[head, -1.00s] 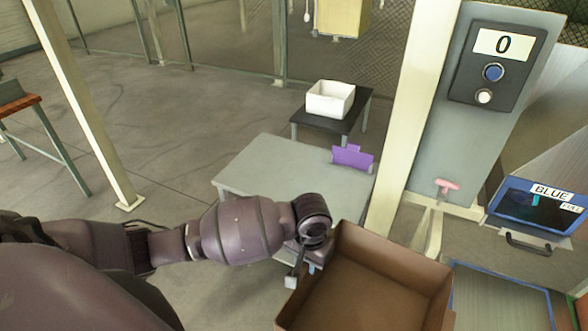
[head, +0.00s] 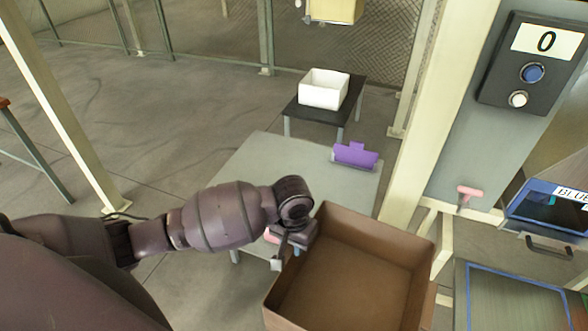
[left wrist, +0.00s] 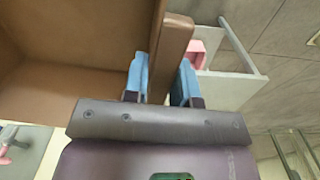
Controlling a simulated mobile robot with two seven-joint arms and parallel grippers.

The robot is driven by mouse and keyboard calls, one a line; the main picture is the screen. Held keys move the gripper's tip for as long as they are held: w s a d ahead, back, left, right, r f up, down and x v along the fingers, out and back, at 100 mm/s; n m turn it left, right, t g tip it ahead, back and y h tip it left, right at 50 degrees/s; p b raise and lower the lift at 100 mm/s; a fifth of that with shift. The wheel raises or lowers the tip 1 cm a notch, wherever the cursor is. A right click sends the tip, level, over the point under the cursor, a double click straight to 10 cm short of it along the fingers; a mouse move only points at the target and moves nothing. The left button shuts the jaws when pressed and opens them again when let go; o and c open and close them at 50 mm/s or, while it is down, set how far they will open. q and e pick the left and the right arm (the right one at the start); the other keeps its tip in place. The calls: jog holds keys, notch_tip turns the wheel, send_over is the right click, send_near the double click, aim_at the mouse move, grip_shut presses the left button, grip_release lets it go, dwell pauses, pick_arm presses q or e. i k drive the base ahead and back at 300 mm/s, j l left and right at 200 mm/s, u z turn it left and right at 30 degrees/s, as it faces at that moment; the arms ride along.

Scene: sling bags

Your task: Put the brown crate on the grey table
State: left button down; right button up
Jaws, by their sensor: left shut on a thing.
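The brown crate (head: 345,262) is an open, empty box at the lower middle of the head view. My left gripper (head: 282,252) is at the crate's left wall, shut on it. In the left wrist view the blue fingers of my left gripper (left wrist: 160,82) stand on either side of the brown crate wall (left wrist: 172,45). The grey table (head: 262,165) is behind the crate and my left arm, partly hidden by both. My right gripper does not show.
A purple object (head: 355,155) stands at the grey table's right edge. A white box (head: 324,90) sits on a black table (head: 356,95) behind. A cream post (head: 425,110) rises right of the table. A panel reading 0 (head: 533,62) and a blue-framed bin (head: 550,210) are at right.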

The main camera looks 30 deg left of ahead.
aim_at(284, 174)
jog(key=i+j, duration=0.55)
jog(key=j, duration=0.2)
jog(key=i+j+u, duration=0.1)
jog(key=i+j, duration=0.5)
jog(key=j, duration=0.15)
